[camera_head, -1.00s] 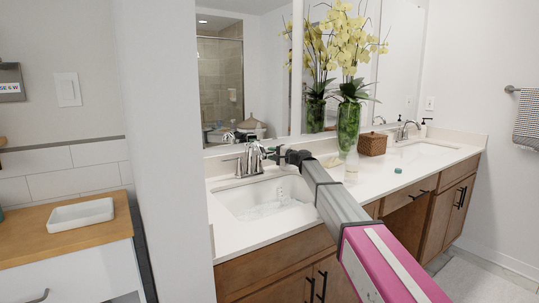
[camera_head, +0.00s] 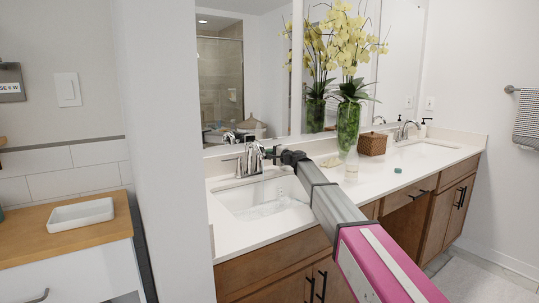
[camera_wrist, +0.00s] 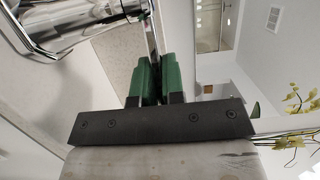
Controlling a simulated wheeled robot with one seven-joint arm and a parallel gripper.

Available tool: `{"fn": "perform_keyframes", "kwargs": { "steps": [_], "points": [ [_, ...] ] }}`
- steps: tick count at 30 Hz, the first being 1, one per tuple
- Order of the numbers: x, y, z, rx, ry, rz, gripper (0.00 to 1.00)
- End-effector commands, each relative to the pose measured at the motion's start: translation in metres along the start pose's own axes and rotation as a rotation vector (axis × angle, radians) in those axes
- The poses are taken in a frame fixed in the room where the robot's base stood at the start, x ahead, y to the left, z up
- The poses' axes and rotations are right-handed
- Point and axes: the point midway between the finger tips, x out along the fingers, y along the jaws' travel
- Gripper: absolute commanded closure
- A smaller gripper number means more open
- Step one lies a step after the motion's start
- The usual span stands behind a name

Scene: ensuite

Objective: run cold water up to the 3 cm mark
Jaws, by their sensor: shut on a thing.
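The near sink basin (camera_head: 240,205) is set in the white counter, with a clear, shiny patch that looks like shallow water at its bottom. No 3 cm mark can be made out. The chrome faucet (camera_head: 252,160) stands behind the basin. It also shows in the wrist view (camera_wrist: 50,25) at top left. My gripper (camera_head: 275,154) is at the faucet's right side. In the wrist view its green fingers (camera_wrist: 153,75) are shut on a thin chrome lever (camera_wrist: 151,30), apparently the faucet's right handle. The lever's held end is hidden between the fingers.
The mirror (camera_head: 275,70) rises close behind the faucet. A wall (camera_head: 165,150) stands left.

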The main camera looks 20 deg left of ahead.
Motion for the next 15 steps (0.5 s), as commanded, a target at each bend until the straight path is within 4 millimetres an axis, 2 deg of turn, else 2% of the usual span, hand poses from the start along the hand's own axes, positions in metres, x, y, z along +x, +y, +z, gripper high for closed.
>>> {"fn": "perform_keyframes", "kwargs": {
  "steps": [6, 15],
  "points": [
    [-0.0056, 0.0004, 0.0029, 0.000, 0.083, 0.000, 1.00],
    [-0.0052, 0.0005, 0.0019, 0.000, 0.088, 0.000, 1.00]
  ]
}}
